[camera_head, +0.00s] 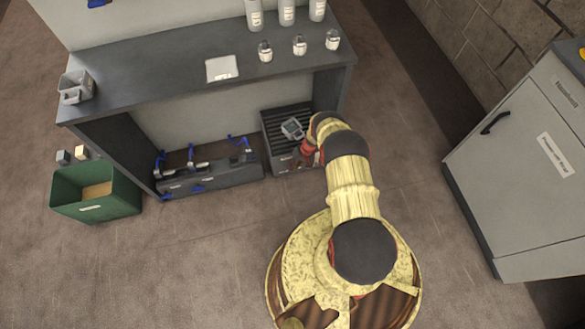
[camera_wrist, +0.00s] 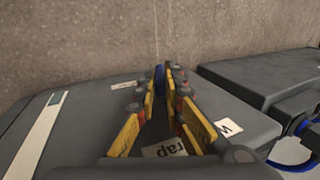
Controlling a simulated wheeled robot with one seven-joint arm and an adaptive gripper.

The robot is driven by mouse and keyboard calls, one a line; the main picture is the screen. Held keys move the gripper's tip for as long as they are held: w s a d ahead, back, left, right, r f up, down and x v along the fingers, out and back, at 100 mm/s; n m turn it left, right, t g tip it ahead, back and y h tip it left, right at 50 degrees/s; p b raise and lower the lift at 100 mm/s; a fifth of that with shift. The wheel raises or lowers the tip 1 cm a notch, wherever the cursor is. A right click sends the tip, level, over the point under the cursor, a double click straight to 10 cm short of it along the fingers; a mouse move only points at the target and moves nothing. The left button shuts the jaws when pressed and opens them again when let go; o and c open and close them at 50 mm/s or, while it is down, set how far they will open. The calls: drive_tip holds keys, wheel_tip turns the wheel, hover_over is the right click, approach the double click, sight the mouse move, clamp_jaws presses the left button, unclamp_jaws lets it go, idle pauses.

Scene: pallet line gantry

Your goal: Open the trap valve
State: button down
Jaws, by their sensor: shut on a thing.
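In the wrist view, the yellow-padded fingers of my gripper (camera_wrist: 160,88) reach forward over a dark grey body. They are shut on a thin upright blue piece, the trap valve handle (camera_wrist: 160,76), seen edge-on between the fingertips. A pale label ending in "rap" (camera_wrist: 165,149) lies below the fingers, its start hidden. In the head view, my gripper (camera_head: 307,149) is low by the right end of the bench, mostly hidden by my arm, so the held handle cannot be made out there.
A dark valve unit with blue levers (camera_head: 210,177) stands under the bench (camera_head: 150,78). A dark slatted box (camera_head: 275,121) is beside it. A green bin (camera_head: 121,190) is at left, a grey cabinet (camera_head: 515,170) at right. Open floor lies in front.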

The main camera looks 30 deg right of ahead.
drive_tip(key=shift+s+f, duration=0.1)
drive_tip(key=shift+s, duration=0.1)
drive_tip(key=c, duration=1.9)
unclamp_jaws()
drive_tip(key=shift+w, duration=0.1)
drive_tip(key=shift+d, duration=0.1)
drive_tip(key=v, duration=1.2)
